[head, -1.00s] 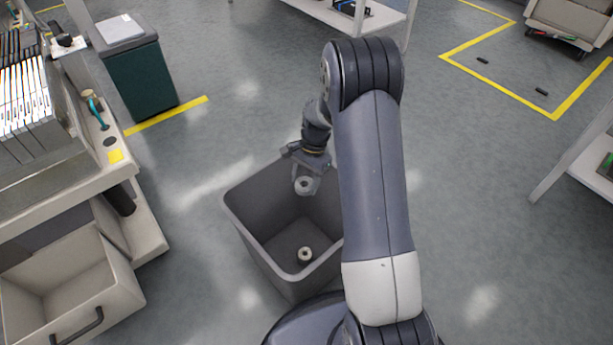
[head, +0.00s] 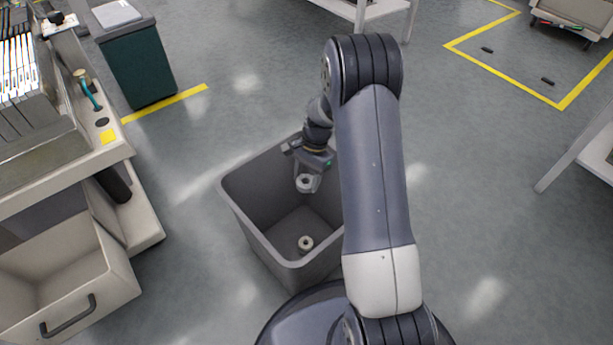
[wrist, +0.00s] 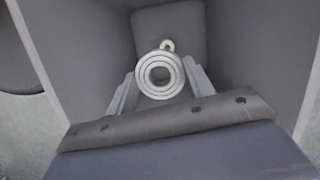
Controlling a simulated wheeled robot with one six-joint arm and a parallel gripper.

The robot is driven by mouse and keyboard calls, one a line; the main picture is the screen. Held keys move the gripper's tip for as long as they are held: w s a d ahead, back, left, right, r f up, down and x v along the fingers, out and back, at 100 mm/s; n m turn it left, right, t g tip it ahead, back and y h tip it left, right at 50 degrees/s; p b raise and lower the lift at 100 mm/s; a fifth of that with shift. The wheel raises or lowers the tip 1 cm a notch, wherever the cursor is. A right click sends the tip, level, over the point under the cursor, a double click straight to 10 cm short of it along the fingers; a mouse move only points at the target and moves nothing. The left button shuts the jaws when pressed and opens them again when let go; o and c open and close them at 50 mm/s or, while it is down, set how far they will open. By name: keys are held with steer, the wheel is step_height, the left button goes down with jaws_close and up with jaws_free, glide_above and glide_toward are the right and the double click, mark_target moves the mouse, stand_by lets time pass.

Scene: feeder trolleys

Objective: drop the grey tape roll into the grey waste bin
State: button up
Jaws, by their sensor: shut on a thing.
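My gripper (head: 305,184) is shut on a grey tape roll (head: 304,181) and holds it over the open top of the grey waste bin (head: 250,235). In the wrist view the roll (wrist: 160,75) sits between the two fingers (wrist: 159,92), its hole facing the camera. The bin's walls (wrist: 85,50) surround it in that view. Another small light roll (head: 305,243) lies on the bin floor; it shows partly behind the held roll in the wrist view (wrist: 167,45). My arm hides the bin's right side in the head view.
A feeder trolley (head: 60,190) with a pale open drawer (head: 70,275) stands at the left. A dark green bin (head: 140,70) stands behind it. White shelves are at the top and right.

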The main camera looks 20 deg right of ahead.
mark_target(303, 183)
steer(key=o, duration=1)
steer(key=shift+r, duration=0.1)
steer(key=p+v, duration=0.3)
steer(key=v, duration=0.7)
steer(key=shift+w+d+r+p, duration=0.1)
steer(key=shift+d+r+p, duration=0.05)
steer(key=shift+r+p, duration=0.2)
steer(key=shift+f, duration=0.1)
steer(key=b+x, duration=0.4)
steer(key=x, duration=0.7)
step_height(303, 183, up, 4)
steer(key=p, duration=0.3)
steer(key=shift+f, duration=0.2)
steer(key=shift+r+p, duration=0.7)
steer(key=shift+r, duration=0.1)
steer(key=shift+f, duration=0.1)
